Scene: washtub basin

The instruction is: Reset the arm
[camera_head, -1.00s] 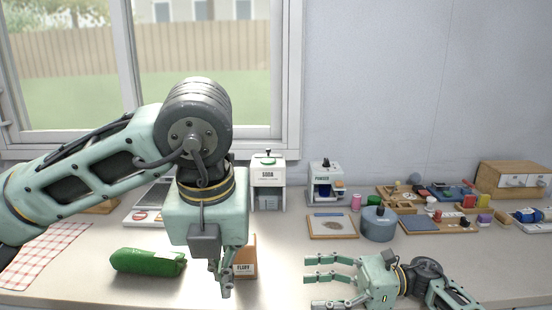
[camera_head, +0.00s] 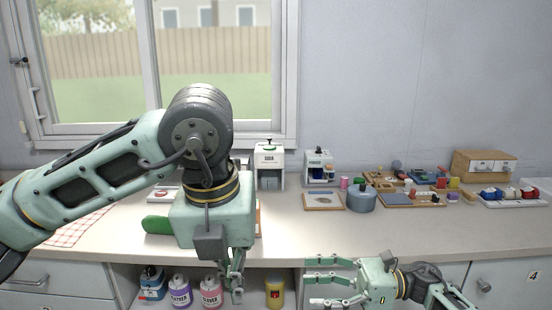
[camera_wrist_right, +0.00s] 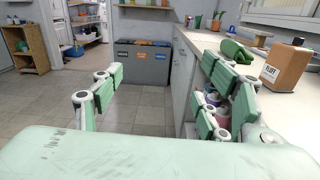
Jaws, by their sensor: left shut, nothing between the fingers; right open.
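My left gripper (camera_head: 236,283) points down in front of the counter's front edge in the head view, its fingers together and empty. Its arm comes in from the left and covers part of the counter. My right gripper (camera_head: 330,281) reaches in from the lower right, pointing left, with its fingers apart and nothing between them. It is in front of the counter. In the right wrist view its open fingers (camera_wrist_right: 155,100) frame the floor and the counter's side.
The counter (camera_head: 400,232) holds a green bundle (camera_head: 157,225), a soda dispenser (camera_head: 269,168), a powder dispenser (camera_head: 319,169) and a grey-blue pot (camera_head: 361,199). Several bottles (camera_head: 180,292) and a yellow can (camera_head: 274,292) stand on the shelf below.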

